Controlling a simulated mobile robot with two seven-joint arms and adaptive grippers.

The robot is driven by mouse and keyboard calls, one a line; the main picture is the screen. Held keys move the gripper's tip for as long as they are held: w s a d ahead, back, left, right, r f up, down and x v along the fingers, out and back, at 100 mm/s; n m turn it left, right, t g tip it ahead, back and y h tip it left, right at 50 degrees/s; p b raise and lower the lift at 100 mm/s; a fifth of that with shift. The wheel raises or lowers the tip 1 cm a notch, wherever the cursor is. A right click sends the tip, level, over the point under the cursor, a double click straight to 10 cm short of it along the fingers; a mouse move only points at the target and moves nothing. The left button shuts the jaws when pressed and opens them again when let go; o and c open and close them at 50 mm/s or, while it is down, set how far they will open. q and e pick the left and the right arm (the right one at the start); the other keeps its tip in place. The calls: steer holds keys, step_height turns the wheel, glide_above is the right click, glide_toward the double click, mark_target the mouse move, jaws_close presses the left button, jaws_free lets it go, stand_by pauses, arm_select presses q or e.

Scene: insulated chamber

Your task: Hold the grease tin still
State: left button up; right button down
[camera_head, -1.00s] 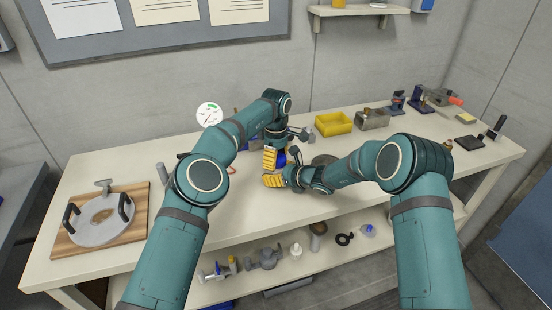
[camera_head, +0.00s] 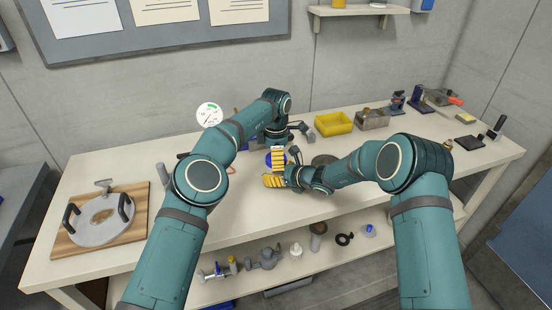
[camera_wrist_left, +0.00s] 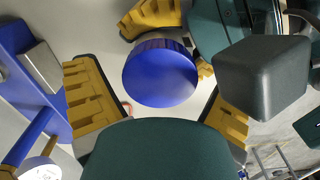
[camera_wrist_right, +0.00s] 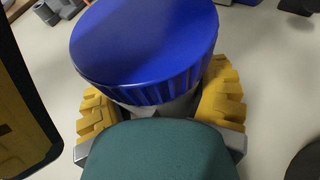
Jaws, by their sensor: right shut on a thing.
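The grease tin has a round blue lid (camera_wrist_right: 145,45) over a pale body, which is mostly hidden. My right gripper (camera_head: 274,180) is shut on the tin's body below the lid, with a yellow finger on each side in the right wrist view. My left gripper (camera_head: 278,159) points down from above at the lid. In the left wrist view its yellow fingers stand apart on both sides of the blue lid (camera_wrist_left: 160,75), with gaps between, so it is open. In the head view only a little blue of the tin shows behind the left finger.
A yellow bin (camera_head: 333,123) and a grey metal box (camera_head: 372,119) stand to the right on the bench. A wooden board (camera_head: 72,240) with a round two-handled plate (camera_head: 101,222) lies at the left. The bench front near the grippers is clear. Several parts lie on the lower shelf.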

arm_select(q)
steer(key=shift+o, duration=0.2)
steer(key=shift+r, duration=2.25)
steer(key=shift+w+r+m, duration=0.1)
steer(key=shift+r+m, duration=0.3)
steer(key=shift+r, duration=0.35)
steer(key=shift+r+m, duration=0.6)
steer(key=shift+r, duration=0.35)
steer(key=shift+f, duration=3.95)
steer(key=c, duration=1.3)
steer(key=o, duration=1.3)
